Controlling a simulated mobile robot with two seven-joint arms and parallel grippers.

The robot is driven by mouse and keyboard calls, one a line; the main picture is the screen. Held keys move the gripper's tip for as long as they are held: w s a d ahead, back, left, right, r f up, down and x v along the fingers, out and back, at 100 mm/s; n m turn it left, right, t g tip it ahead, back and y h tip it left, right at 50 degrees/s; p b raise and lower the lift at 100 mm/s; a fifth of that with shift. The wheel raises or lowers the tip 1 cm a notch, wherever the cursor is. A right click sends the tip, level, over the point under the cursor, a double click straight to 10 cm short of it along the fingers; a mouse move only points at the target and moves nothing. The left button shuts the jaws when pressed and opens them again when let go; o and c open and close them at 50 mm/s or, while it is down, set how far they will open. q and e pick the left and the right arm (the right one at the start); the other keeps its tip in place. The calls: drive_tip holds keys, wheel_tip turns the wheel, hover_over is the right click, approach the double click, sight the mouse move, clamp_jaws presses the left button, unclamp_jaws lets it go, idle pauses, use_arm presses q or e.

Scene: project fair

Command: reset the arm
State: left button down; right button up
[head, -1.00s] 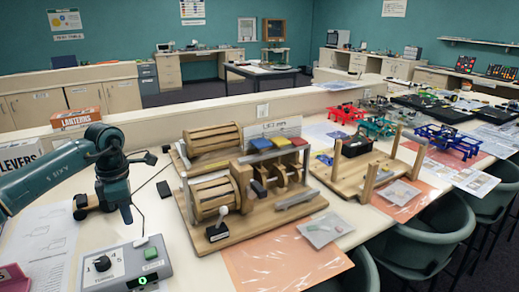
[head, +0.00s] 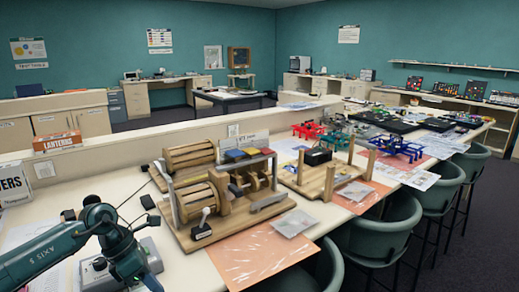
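A teal jointed arm (head: 92,232) marked with "AXIS" lettering comes in from the lower left. I cannot tell for certain whether it is mine. Its elbow is raised and its far end bends down past the bottom edge, so no fingertips show. A grey control box (head: 90,273) with a dark knob sits on the table behind the arm. The arm hides much of the box, including its front. Neither of my grippers can be made out in the head view.
A wooden machine with slatted drums (head: 192,195) fills the table beyond the arm. An orange "LANTERNS" box (head: 57,143) stands on the divider ledge, a "LEVERS" box (head: 12,185) at the left. A wooden frame (head: 300,182) and green chairs (head: 380,232) are to the right.

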use_arm(q)
drive_tip(key=s+d+r+n+t+h, duration=0.1)
drive_tip(key=s+d+n+t+h, duration=0.2)
drive_tip(key=d+n+h, duration=0.55)
drive_tip(key=s+d+n+t+h, duration=0.3)
drive_tip(key=d+n+h, duration=0.1)
drive_tip(key=d, duration=0.9)
drive_tip(key=s+a+f+n+t+y, duration=0.1)
drive_tip(key=s+a+f+n+y, duration=0.2)
drive_tip(key=n, duration=0.7)
drive_tip(key=s+a+f+n+t+y, duration=0.1)
drive_tip(key=s+a+f+n+y, duration=0.2)
drive_tip(key=s+f+n+y, duration=0.3)
drive_tip(key=s+a+f+n+t+y, duration=0.2)
drive_tip(key=s+a+f+n+y, duration=0.2)
drive_tip(key=f+n, duration=0.7)
drive_tip(key=s+n+y, duration=0.1)
drive_tip(key=n+y, duration=0.1)
drive_tip(key=n, duration=0.2)
drive_tip(key=shift+s, duration=0.15)
use_arm(e)
drive_tip(key=f, duration=0.1)
drive_tip(key=d+f, duration=0.1)
drive_tip(key=s+f, duration=0.1)
drive_tip(key=shift+d+g+h, duration=0.15)
drive_tip(key=shift+g+h, duration=0.15)
drive_tip(key=shift+h, duration=0.1)
use_arm(q)
drive_tip(key=shift+a, duration=0.1)
